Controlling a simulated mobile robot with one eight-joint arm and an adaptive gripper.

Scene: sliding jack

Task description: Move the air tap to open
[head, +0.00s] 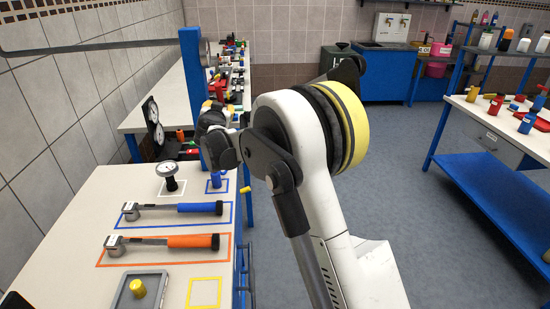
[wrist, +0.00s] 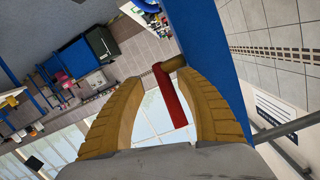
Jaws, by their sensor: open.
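The air tap shows in the wrist view as a red lever (wrist: 171,98) on a brass-coloured stub (wrist: 174,63) beside a blue post (wrist: 205,45). My gripper (wrist: 160,82) is open, with one tan finger on each side of the lever. The lever lies between the fingers, nearer the right one; I cannot tell whether it touches. In the head view the blue post (head: 192,68) stands at the bench's far end. My gripper is mostly hidden there behind my arm, and the tap is not clear.
The near bench (head: 85,215) holds a blue-handled tool (head: 175,208), an orange-handled tool (head: 165,242), a dial gauge (head: 169,176) and a grey tray (head: 120,295). Black dial instruments (head: 153,122) stand near the post. Open floor (head: 400,190) lies to the right, before a blue-shelved table (head: 500,190).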

